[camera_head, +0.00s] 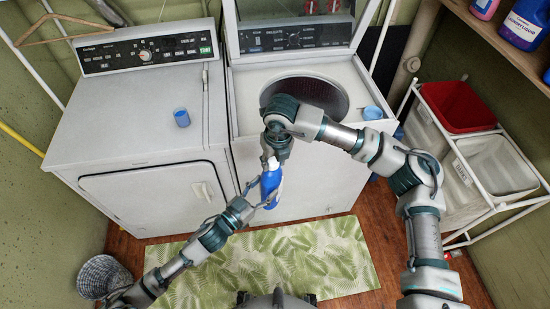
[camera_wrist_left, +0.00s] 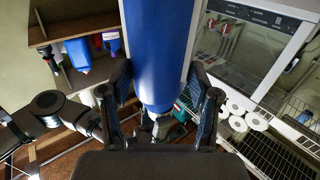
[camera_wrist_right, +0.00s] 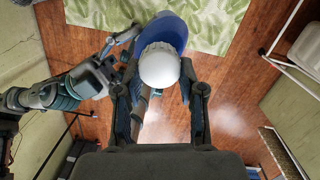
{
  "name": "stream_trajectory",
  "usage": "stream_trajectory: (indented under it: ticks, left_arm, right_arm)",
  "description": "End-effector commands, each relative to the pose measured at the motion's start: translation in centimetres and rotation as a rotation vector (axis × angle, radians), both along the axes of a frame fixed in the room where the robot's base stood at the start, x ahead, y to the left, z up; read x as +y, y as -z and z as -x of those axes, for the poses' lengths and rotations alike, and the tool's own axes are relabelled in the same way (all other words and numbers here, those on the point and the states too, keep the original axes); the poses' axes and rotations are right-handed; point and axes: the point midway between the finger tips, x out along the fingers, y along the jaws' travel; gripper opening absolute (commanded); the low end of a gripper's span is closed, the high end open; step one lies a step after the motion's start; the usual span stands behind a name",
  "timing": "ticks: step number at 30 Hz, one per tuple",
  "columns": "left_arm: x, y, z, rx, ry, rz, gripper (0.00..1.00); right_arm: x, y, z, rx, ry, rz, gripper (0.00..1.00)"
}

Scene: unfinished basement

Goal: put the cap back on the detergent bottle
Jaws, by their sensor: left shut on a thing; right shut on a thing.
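The blue detergent bottle (camera_head: 271,184) is held in front of the washer by my left gripper (camera_head: 264,199), whose fingers lie on both sides of it. In the left wrist view the blue bottle (camera_wrist_left: 158,50) fills the space between the fingers. My right gripper (camera_head: 272,158) is directly above the bottle. In the right wrist view a round white cap (camera_wrist_right: 160,66) sits between its fingers, in front of the blue bottle (camera_wrist_right: 166,30). The cap lines up with the bottle's top. I cannot tell whether it is seated on the neck or just above it.
The washer (camera_head: 300,190) stands open behind my grippers; the dryer (camera_head: 130,135) is at left with a blue cup (camera_head: 181,117) on top. Another blue cup (camera_head: 372,112) is on the washer. A laundry rack (camera_head: 480,165) stands right. A green mat (camera_head: 310,255) covers the floor.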

Motion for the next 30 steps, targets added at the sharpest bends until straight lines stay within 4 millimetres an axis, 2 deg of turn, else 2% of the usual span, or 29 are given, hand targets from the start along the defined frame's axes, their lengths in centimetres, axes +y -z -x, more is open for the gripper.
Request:
stream_trajectory:
  ticks: [12,21,25,30]
  left_arm:
    - [-0.2,-0.1,0.2,-0.005,0.007,0.002,0.00]
    - [-0.4,-0.2,0.3,-0.007,0.009,0.002,0.00]
    - [-0.4,-0.2,0.3,-0.007,0.010,0.002,0.00]
    - [-0.4,-0.2,0.3,-0.007,0.010,0.002,0.00]
  right_arm:
    - [1.4,-0.1,-0.3,0.030,1.132,0.058,0.26]
    - [1.4,0.0,-1.2,0.057,1.969,0.103,0.26]
    - [1.3,0.0,-1.4,0.063,2.165,0.112,0.26]
    - [1.3,0.0,-1.4,0.062,2.231,0.115,0.26]
